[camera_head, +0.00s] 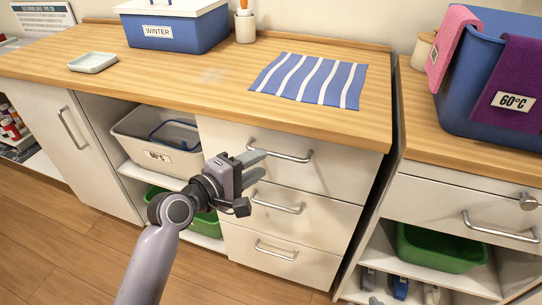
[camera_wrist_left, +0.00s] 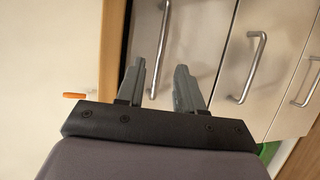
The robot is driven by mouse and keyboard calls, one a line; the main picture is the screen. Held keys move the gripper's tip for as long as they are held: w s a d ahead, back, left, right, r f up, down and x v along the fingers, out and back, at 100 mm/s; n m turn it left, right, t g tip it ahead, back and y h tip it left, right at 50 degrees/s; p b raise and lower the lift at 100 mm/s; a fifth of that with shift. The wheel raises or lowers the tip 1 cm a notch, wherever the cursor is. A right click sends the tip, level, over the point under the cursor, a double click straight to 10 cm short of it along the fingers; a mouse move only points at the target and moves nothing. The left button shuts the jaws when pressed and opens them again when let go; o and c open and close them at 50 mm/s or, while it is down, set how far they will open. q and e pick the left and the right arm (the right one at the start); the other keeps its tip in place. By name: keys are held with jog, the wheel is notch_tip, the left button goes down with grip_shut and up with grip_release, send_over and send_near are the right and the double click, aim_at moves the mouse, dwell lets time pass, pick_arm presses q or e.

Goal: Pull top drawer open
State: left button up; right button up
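The white drawer unit under the middle worktop has three stacked drawers, all looking shut. The top drawer (camera_head: 335,172) has a silver bar handle (camera_head: 290,156), which also shows in the left wrist view (camera_wrist_left: 162,45). My left gripper (camera_head: 262,164) is in front of this drawer, near the handle's left end and hiding part of it. In the left wrist view its two fingers (camera_wrist_left: 161,68) are apart, with the top handle appearing between them. Nothing is held, and I cannot tell whether a finger touches the handle. My right gripper is not in view.
The middle handle (camera_head: 278,207) and bottom handle (camera_head: 275,251) sit below. A striped cloth (camera_head: 312,80) lies on the worktop (camera_head: 215,92). An open shelf left of the drawers holds a grey bin (camera_head: 140,130). A separate cabinet stands right with its own drawer (camera_head: 430,207).

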aim_at(274, 155)
pick_arm(q)
jog(key=shift+b+x, duration=0.4)
jog(key=shift+x, duration=2.15)
grip_shut()
jog(key=shift+f, duration=0.1)
